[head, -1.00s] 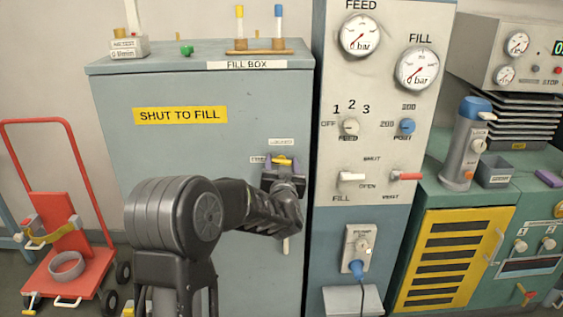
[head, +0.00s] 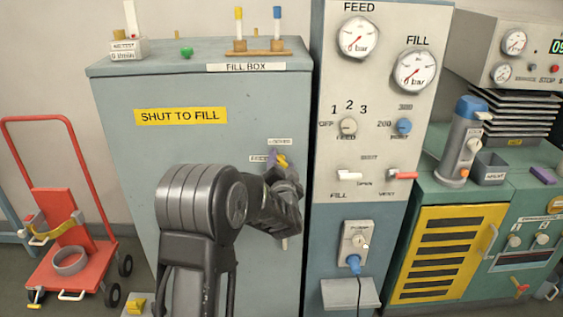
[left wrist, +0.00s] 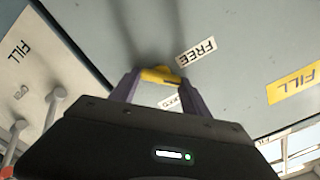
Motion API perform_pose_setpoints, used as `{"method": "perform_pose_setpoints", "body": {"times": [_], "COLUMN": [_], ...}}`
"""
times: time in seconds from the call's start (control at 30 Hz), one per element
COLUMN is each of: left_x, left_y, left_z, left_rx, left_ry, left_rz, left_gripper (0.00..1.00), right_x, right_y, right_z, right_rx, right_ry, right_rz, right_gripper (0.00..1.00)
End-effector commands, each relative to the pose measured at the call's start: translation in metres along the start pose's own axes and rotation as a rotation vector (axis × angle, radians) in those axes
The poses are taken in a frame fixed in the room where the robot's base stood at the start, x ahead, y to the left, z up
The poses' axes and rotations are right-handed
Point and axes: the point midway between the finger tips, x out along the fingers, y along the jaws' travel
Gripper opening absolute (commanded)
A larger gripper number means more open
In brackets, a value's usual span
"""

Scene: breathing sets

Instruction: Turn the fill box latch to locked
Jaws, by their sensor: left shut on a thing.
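The fill box (head: 130,160) is a tall grey-blue cabinet with its door shut. Its yellow latch (head: 282,161) is high on the right of the door, between the locked label (head: 280,141) above and the free label (head: 259,158) to the left. My left gripper (head: 276,160) is shut on the latch, and its wrist hides part of it. In the left wrist view, the purple fingers sit at both ends of the yellow latch (left wrist: 161,75); the free label (left wrist: 197,49) is clear and the locked label (left wrist: 170,101) is partly hidden. The latch looks tilted in the head view.
The gauge panel (head: 330,100) stands close on the right, with knobs and levers. A red trolley (head: 65,265) stands left, and a green bench (head: 440,190) right. Tubes in a rack (head: 258,46) top the box.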

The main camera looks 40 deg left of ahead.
Motion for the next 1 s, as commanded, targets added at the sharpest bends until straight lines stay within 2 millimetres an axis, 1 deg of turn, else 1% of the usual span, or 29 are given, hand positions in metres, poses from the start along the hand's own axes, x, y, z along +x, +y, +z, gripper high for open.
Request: {"method": "perform_pose_setpoints", "body": {"times": [0.33, 0.37, 0.6, 0.87, 1.0], "left_x": [-0.0002, -0.0002, -0.0001, -0.0007, -0.0089], "left_y": [0.0006, 0.0006, 0.0004, 0.0003, 0.0006], "left_z": [0.0002, 0.0002, 0.0001, 0.0000, -0.0005], "left_rx": [0.003, 0.003, 0.002, 0.002, 0.001], "left_ry": [0.000, 0.000, 0.000, 0.000, 0.001], "left_rz": [0.001, 0.001, 0.001, 0.000, 0.001], "left_gripper": [0.14, 0.57, 0.76, 0.76, 0.76], "right_x": [0.0000, 0.0000, 0.0000, 0.0001, 0.0012], "right_y": [0.0000, 0.0000, 0.0000, 0.0001, 0.0005], "right_z": [0.0000, 0.0000, 0.0000, 0.0000, 0.0000], "right_rx": [0.000, 0.000, 0.000, 0.000, 0.000], "right_ry": [0.000, 0.000, 0.000, 0.000, 0.000], "right_rz": [0.000, 0.000, 0.000, 0.000, 0.000], "right_gripper": [0.00, 0.00, 0.00, 0.00, 0.00]}}
